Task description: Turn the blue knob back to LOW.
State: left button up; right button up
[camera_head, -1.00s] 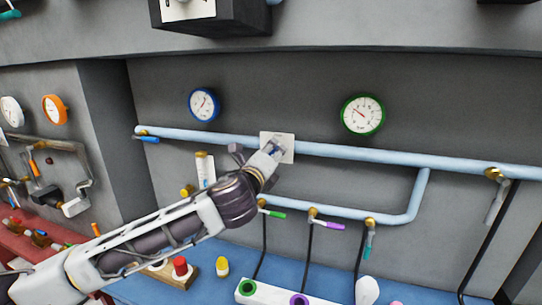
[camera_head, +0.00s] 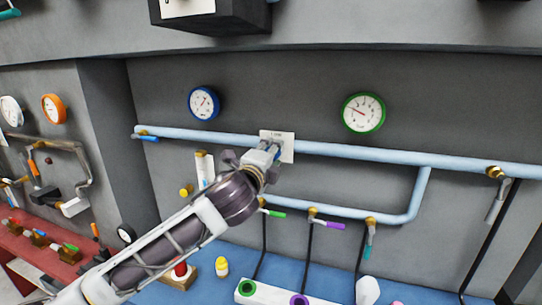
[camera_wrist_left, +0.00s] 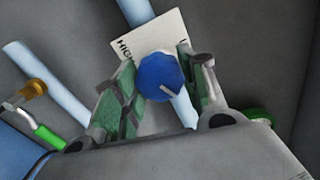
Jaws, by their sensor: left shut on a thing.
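The blue knob (camera_wrist_left: 160,77) sits in front of a white label card (camera_wrist_left: 172,27) in the left wrist view. A pale pointer line on the knob points down and right in that view. The card reads HIGH on its left, and part of a letter shows at its right. My left gripper (camera_head: 268,151) is at the card (camera_head: 289,148) in the head view, with its green-padded fingers on either side of the knob, shut on it. The knob is hidden behind the gripper in the head view. My right gripper is not in view.
A light blue pipe (camera_head: 400,157) runs behind the card. A blue-rimmed gauge (camera_head: 204,103) and a green-rimmed gauge (camera_head: 363,113) are on the wall above. Valves with green (camera_head: 273,213) and purple (camera_head: 333,226) handles lie below. A dark box (camera_head: 235,18) juts out overhead.

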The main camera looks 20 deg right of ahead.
pick_arm(q)
jog(key=n, duration=0.2)
jog(key=shift+f+n, duration=0.15)
jog(key=shift+n, duration=0.25)
jog(key=n, duration=0.3)
jog(key=shift+n, duration=0.3)
jog(key=n+p, duration=0.1)
jog(key=n, duration=0.2)
jog(key=shift+n, duration=1.7)
jog(key=o, duration=1)
